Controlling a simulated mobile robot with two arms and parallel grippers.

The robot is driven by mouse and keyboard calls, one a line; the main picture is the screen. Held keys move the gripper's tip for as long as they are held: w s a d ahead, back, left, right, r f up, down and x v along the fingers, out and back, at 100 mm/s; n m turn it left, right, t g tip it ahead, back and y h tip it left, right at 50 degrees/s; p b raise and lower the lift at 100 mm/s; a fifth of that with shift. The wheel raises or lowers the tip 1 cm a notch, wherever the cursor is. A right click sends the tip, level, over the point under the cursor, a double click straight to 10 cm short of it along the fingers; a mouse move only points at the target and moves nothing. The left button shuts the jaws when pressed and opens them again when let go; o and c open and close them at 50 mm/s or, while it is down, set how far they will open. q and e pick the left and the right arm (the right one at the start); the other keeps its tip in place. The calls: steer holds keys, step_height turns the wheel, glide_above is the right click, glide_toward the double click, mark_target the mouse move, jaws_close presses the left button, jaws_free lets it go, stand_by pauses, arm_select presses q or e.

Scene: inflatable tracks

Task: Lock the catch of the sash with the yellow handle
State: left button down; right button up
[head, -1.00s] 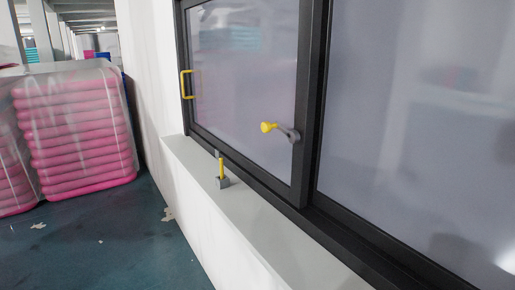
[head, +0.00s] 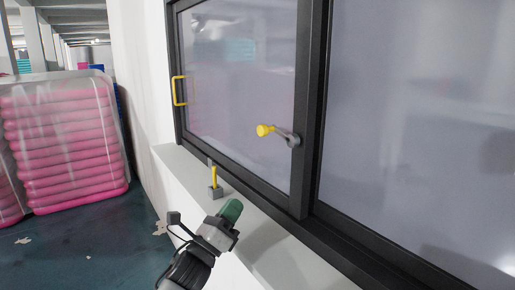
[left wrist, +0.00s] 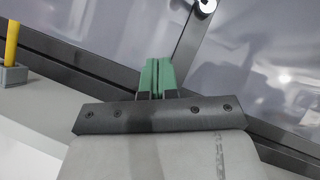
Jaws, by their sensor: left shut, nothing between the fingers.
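The dark-framed sash (head: 304,110) has a yellow pull handle (head: 174,91) on its left edge. Its catch is a grey lever with a yellow knob (head: 264,130), pointing left from a pivot on the right stile. Part of the grey pivot (left wrist: 205,6) shows at the top of the left wrist view; the knob is out of that view. My left gripper (head: 232,208) is above the sill, below and left of the catch, and apart from it. Its green fingers (left wrist: 157,76) are closed together with nothing between them. My right gripper is not in view.
A small grey block with an upright yellow peg (head: 214,181) stands on the white sill (head: 180,165), left of my gripper; it also shows in the left wrist view (left wrist: 12,50). A fixed pane (head: 420,130) lies to the right. Wrapped pink stacks (head: 65,145) stand far left.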

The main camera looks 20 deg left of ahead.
arm_select(q)
steer(key=shift+w+r+m+h, duration=0.1)
steer(key=shift+r+m+h, duration=0.6)
steer(key=shift+m, duration=0.35)
steer(key=shift+w+r+m+h, duration=0.1)
steer(key=shift+r+m+h, duration=0.55)
steer(key=shift+m, duration=0.4)
steer(key=s+a+r+p+x, duration=0.1)
steer(key=p+x, duration=0.5)
steer(key=x, duration=0.6)
steer(key=shift+w+r, duration=0.3)
steer(key=shift+r, duration=0.35)
steer(key=shift+h, duration=0.25)
steer(key=shift+a+r+m+g+h+b, duration=0.15)
steer(key=shift+m+g+h+b, duration=0.2)
steer(key=shift+m+b, duration=0.4)
